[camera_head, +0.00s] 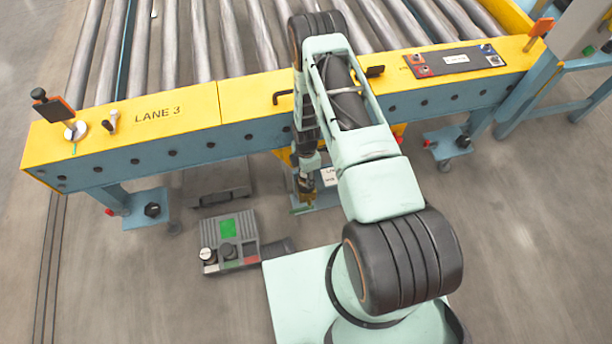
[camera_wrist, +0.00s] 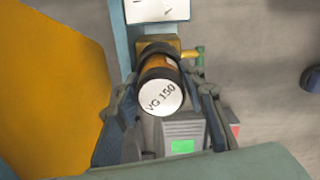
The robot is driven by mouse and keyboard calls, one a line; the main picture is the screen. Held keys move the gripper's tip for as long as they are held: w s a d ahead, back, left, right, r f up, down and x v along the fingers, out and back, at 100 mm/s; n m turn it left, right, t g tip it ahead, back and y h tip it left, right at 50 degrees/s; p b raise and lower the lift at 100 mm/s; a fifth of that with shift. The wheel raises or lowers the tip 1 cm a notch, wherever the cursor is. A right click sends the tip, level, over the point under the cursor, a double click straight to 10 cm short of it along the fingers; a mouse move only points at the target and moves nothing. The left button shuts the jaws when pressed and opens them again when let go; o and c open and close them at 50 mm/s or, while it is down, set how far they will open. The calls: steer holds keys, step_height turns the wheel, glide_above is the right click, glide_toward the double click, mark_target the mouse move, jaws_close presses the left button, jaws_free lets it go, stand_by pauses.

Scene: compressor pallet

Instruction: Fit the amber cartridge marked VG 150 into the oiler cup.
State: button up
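The amber cartridge (camera_wrist: 160,92) has a white end face marked VG 150 turned toward the wrist camera, with dark bands around its amber body. My gripper (camera_wrist: 163,95) has a finger on each side of it and appears shut on it. Beyond the cartridge's far end is a brass-coloured block (camera_wrist: 158,46) with a small greenish side fitting, likely the oiler cup's mount. The cup's mouth is hidden behind the cartridge, so I cannot tell whether the cartridge is in it. In the head view my gripper (camera_head: 307,182) points down beside the conveyor's near side, above the brass-coloured part (camera_head: 302,209).
The yellow conveyor rail (camera_head: 160,112) marked LANE 3 runs behind my gripper, with rollers beyond. A white label plate (camera_head: 329,176) is close on the right. A grey box with a green screen (camera_head: 228,229) stands lower left.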

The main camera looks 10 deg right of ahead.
steer(key=o, duration=0.3)
step_height(320, 180, up, 12)
steer(key=p, duration=0.3)
steer(key=shift+r+p, duration=0.2)
steer(key=shift+p, duration=0.2)
stand_by(0.3)
